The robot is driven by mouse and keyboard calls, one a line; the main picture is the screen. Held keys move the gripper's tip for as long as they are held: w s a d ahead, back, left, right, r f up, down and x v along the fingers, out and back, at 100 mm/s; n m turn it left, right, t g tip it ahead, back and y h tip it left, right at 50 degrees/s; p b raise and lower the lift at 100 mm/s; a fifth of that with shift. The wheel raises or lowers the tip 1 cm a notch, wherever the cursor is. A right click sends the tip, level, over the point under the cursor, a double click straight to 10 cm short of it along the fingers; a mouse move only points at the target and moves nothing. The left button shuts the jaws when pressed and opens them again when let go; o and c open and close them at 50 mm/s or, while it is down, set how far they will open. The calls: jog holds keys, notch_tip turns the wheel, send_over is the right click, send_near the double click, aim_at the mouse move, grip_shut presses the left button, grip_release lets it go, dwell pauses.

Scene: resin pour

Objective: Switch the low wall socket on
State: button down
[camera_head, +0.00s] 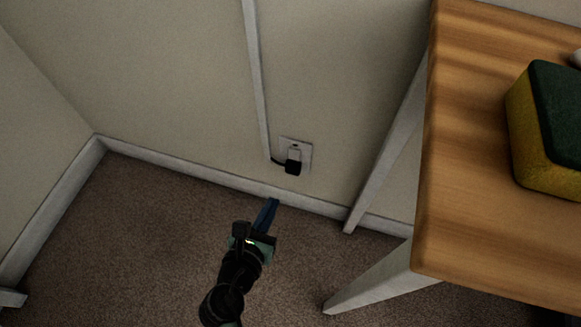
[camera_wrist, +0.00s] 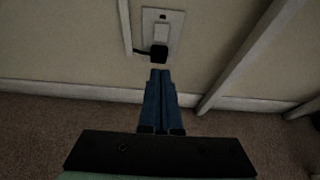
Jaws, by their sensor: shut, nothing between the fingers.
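The low wall socket (camera_head: 306,147) is a pale plate on the wall a little above the skirting board. It also shows in the wrist view (camera_wrist: 176,20). A black plug (camera_head: 293,167) with a cable sits at its lower part, and the plug also shows in the wrist view (camera_wrist: 158,52). A pale block, perhaps the rocker, and a small dark mark show above the plug. My gripper (camera_head: 274,201), with blue fingers, is shut and empty, below and in front of the socket. In the wrist view its fingertips (camera_wrist: 160,72) point at the wall just under the plug, apart from the socket.
A pale vertical cable trunking (camera_head: 256,75) runs down the wall left of the socket. A wooden table (camera_head: 470,230) with pale legs stands at the right, bearing a green and yellow sponge (camera_head: 545,130). The carpet (camera_head: 130,240) at the left is clear.

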jog(key=b, duration=0.8)
send_near(294, 158)
jog(key=f+x, duration=0.1)
jog(key=x, duration=0.5)
jog(key=shift+w+r+b, duration=0.1)
jog(key=shift+w+b, duration=0.1)
jog(key=shift+b, duration=0.15)
jog(key=shift+w+r+p, duration=0.1)
jog(key=shift+p, duration=0.35)
jog(key=shift+w+d+f, duration=0.1)
jog(key=shift+w+f, duration=0.05)
jog(key=shift+f, duration=0.05)
jog(key=shift+r, duration=0.2)
